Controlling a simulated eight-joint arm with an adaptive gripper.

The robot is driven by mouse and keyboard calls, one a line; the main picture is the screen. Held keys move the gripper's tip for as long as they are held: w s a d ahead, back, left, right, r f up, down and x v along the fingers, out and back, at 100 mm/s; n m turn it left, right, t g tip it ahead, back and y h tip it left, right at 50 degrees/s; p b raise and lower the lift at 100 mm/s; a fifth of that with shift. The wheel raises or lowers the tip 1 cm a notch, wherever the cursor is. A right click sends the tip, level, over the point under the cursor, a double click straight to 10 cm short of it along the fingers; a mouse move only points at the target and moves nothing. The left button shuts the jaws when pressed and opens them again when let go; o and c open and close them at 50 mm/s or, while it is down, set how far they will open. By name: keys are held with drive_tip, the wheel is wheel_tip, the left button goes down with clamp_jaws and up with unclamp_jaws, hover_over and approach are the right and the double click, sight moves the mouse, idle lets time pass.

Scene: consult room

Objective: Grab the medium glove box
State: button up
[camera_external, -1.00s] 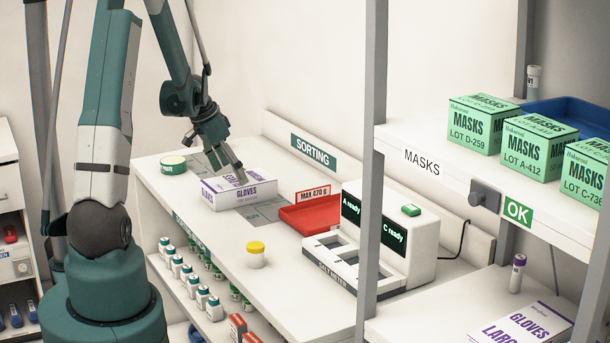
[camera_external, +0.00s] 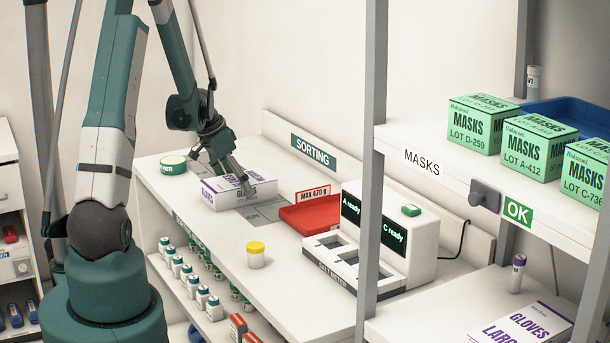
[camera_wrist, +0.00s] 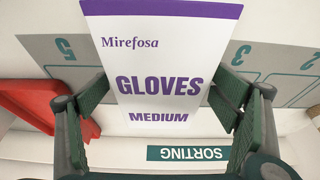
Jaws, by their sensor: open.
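The medium glove box (camera_external: 236,198) is white with purple lettering and lies on the sorting counter. In the wrist view its label face (camera_wrist: 160,60) reads GLOVES MEDIUM. In the wrist view my gripper (camera_wrist: 163,100) is open, one finger to each side of the box's lower part. I cannot tell whether the fingers touch it.
A red tray (camera_external: 311,215) stands right of the box; it also shows in the wrist view (camera_wrist: 28,104). A green-lidded round container (camera_external: 173,165) is left of the box. A large glove box (camera_external: 522,328) is on the right shelf.

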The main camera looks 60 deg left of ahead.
drive_tip(key=shift+w+f, duration=0.15)
drive_tip(key=shift+f, duration=0.15)
idle(0.4)
drive_tip(key=c, duration=1.2)
drive_tip(key=shift+r, duration=0.1)
drive_tip(key=shift+r+p, duration=0.45)
drive_tip(key=shift+r, duration=4.5)
